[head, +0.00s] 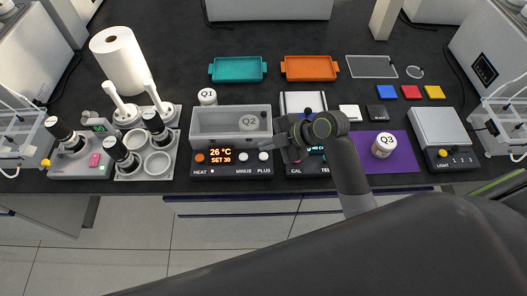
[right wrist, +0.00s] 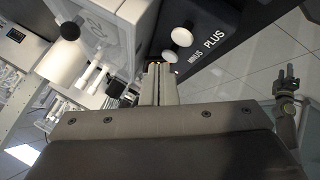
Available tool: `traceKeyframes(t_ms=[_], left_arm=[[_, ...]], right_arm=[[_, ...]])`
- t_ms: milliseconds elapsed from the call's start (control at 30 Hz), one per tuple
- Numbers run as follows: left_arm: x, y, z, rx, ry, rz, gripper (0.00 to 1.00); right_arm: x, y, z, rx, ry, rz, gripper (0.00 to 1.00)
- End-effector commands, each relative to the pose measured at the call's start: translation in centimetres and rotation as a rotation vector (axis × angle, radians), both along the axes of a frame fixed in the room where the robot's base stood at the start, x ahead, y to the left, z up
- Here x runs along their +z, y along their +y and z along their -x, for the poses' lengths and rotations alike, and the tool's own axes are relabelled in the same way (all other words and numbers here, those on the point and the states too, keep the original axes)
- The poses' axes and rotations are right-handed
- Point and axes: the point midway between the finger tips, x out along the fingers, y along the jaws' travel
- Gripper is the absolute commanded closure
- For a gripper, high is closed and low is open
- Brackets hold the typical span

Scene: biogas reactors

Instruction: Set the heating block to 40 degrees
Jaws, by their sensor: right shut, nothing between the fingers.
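The heating block (head: 230,170) stands at the front edge of the bench, a grey box with a dark front panel. Its display (head: 221,156) reads 26 °C and SET 30. An orange HEAT button (head: 199,158) is left of the display. The white MINUS button (head: 243,157) and PLUS button (head: 264,156) are right of it. They also show in the right wrist view, MINUS (right wrist: 182,37) and PLUS (right wrist: 199,8). My right gripper (head: 268,149) is shut and empty, close to the PLUS button; contact cannot be told. My left gripper is not visible in the head view.
Right of the block is a device labelled CAL (head: 296,171), partly hidden by my right arm. A jar marked Q3 (head: 384,145) stands on a purple mat (head: 405,165). Teal (head: 238,69) and orange (head: 309,68) trays lie behind. A holder with bottles (head: 146,163) is at left.

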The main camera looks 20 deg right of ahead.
Motion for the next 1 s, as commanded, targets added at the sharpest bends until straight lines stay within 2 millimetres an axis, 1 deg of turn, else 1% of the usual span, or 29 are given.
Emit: traceKeyframes(t_ms=[33,200,300,1000], left_arm=[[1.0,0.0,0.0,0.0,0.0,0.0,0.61],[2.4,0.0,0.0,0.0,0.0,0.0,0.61],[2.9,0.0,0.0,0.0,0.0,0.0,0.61],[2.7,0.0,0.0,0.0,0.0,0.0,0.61]], right_arm=[[1.1,0.0,0.0,0.0,-0.001,0.0,1.0],[2.8,0.0,0.0,0.0,-0.001,0.0,1.0],[3.3,0.0,0.0,0.001,-0.001,0.0,1.0],[3.2,0.0,0.0,0.001,-0.001,0.0,1.0]])
